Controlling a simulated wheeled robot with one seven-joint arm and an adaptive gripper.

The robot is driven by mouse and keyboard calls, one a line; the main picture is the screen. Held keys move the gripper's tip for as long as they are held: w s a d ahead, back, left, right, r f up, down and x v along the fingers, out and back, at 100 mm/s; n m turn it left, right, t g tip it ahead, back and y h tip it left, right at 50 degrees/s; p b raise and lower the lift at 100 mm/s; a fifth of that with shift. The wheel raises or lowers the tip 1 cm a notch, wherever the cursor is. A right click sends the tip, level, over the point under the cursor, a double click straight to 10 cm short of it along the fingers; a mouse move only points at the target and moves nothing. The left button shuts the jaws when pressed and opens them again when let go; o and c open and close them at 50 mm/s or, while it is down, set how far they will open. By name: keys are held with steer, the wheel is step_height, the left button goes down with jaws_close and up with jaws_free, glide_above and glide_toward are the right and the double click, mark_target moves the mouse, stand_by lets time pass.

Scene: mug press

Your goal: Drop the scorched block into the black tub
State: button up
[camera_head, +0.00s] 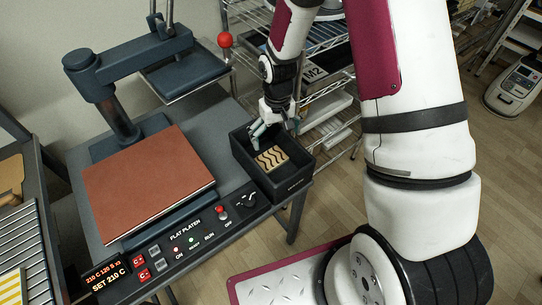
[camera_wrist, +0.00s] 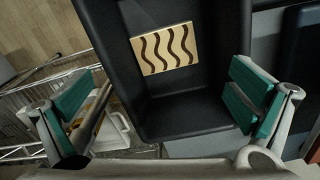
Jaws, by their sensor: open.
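The scorched block (camera_head: 271,158) is a pale tan block with dark wavy stripes. It lies inside the black tub (camera_head: 304,183), on the tub floor, and shows clearly in the wrist view (camera_wrist: 164,49). The tub (camera_wrist: 183,120) stands on the right end of the press table. My gripper (camera_head: 273,130) is over the rear of the tub. In the wrist view its teal-padded fingers (camera_wrist: 158,104) are wide apart with nothing between them, and the block lies apart from both.
The flat press with its brown platen (camera_head: 150,182) and red-knobbed lever (camera_head: 225,40) stands left of the tub. A control panel (camera_head: 180,240) runs along the table front. Wire shelving (camera_head: 335,125) stands behind and right of the tub. A slatted rack (camera_head: 20,245) is at far left.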

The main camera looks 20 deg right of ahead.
step_height(320, 180, up, 11)
steer(key=shift+r, duration=0.2)
steer(key=shift+r, duration=0.1)
stand_by(0.5)
steer(key=s+r+t, duration=0.2)
steer(key=s+r, duration=0.8)
steer(key=r, duration=0.5)
steer(key=s+r+t, duration=0.1)
steer(key=s+r, duration=0.2)
steer(key=s, duration=0.4)
steer(key=s+r+t, duration=0.1)
steer(key=s+r, duration=0.2)
steer(key=s, duration=0.5)
steer(key=shift+d+m+p, duration=0.15)
steer(key=shift+m+p, duration=0.15)
